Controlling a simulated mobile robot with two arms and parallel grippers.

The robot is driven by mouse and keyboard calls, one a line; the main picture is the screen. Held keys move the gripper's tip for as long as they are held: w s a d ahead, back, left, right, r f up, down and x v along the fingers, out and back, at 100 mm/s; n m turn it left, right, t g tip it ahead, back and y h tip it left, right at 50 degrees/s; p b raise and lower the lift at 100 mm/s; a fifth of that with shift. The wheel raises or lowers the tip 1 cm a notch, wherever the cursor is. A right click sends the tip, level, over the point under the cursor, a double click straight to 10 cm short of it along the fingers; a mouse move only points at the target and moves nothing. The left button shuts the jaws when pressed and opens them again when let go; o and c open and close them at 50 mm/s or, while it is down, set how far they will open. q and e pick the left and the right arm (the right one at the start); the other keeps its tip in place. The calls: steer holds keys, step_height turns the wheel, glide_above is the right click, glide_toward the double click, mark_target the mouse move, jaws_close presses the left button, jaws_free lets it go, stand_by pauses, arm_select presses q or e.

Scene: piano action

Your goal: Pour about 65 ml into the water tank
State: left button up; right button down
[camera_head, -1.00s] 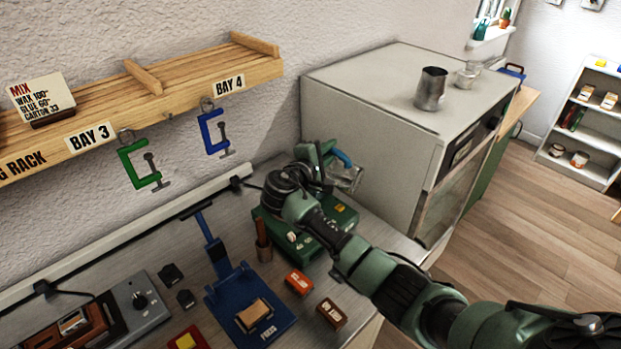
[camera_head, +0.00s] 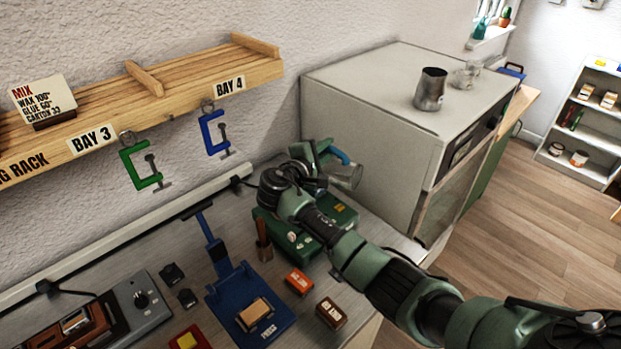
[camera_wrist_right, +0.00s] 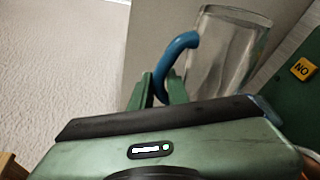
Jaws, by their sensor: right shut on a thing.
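A clear jug (camera_head: 347,177) with a blue handle (camera_head: 341,156) is in my right gripper (camera_head: 324,158), beside the white cabinet. In the right wrist view the jug (camera_wrist_right: 228,50) is see-through, and my right gripper (camera_wrist_right: 163,90) is shut on its blue handle (camera_wrist_right: 180,44). The jug looks tilted in the head view; I cannot tell its water level or see a stream. A green machine (camera_head: 338,213) stands below and is partly hidden by my right arm. I cannot clearly make out a water tank on it. My left gripper is out of view.
The white cabinet (camera_head: 385,130) stands close to the jug, with a metal pitcher (camera_head: 430,88) on top. The rack (camera_head: 200,85) with hanging clamps is at left. A blue press (camera_head: 225,280) and small boxes (camera_head: 298,281) occupy the bench in front.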

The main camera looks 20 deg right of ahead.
mark_target(354, 165)
steer(key=shift+r, duration=0.15)
